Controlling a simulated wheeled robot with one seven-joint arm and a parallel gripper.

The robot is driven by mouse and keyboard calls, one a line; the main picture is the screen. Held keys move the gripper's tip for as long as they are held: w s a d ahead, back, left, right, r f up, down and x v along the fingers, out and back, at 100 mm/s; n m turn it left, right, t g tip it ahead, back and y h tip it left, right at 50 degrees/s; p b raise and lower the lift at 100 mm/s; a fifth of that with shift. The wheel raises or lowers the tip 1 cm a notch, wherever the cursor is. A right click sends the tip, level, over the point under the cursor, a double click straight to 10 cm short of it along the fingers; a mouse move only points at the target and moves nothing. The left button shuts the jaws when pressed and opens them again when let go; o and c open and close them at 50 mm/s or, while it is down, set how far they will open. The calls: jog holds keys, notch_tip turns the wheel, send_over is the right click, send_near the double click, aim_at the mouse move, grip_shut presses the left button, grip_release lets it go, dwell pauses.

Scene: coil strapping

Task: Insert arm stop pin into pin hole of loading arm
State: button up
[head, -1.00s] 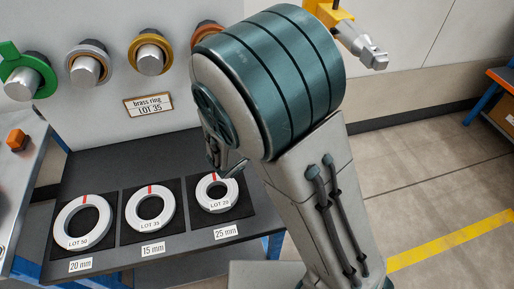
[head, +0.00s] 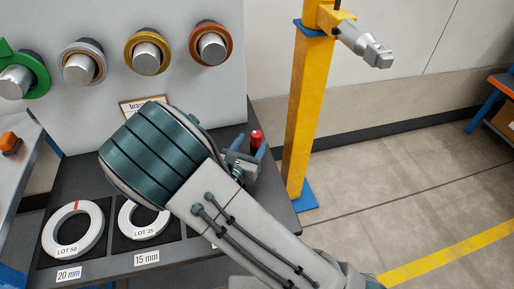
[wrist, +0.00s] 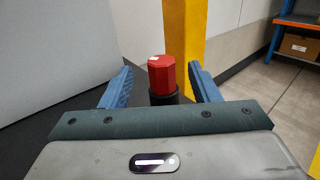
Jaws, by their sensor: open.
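A red-headed pin (head: 257,136) stands upright on the dark bench at its back right corner. In the wrist view its faceted red head (wrist: 161,74) rises from a black cylindrical base. My gripper (head: 250,147) is open, with its blue fingers on either side of the red head. In the wrist view the gripper (wrist: 162,84) shows a gap on both sides of the head, and I see no contact. The yellow loading arm (head: 328,18) sits on top of a yellow post (head: 308,115), with a grey end piece (head: 366,45) pointing right. I cannot make out its pin hole.
The dark bench (head: 72,180) holds white rings, including one marked LOT 50 (head: 73,229). Coloured rings hang on pegs along the grey panel (head: 110,20). Open floor (head: 420,180) lies to the right of the post. A shelf (wrist: 298,38) with a box stands far right.

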jog(key=x, duration=0.6)
jog(key=shift+w+d, duration=0.25)
grip_shut()
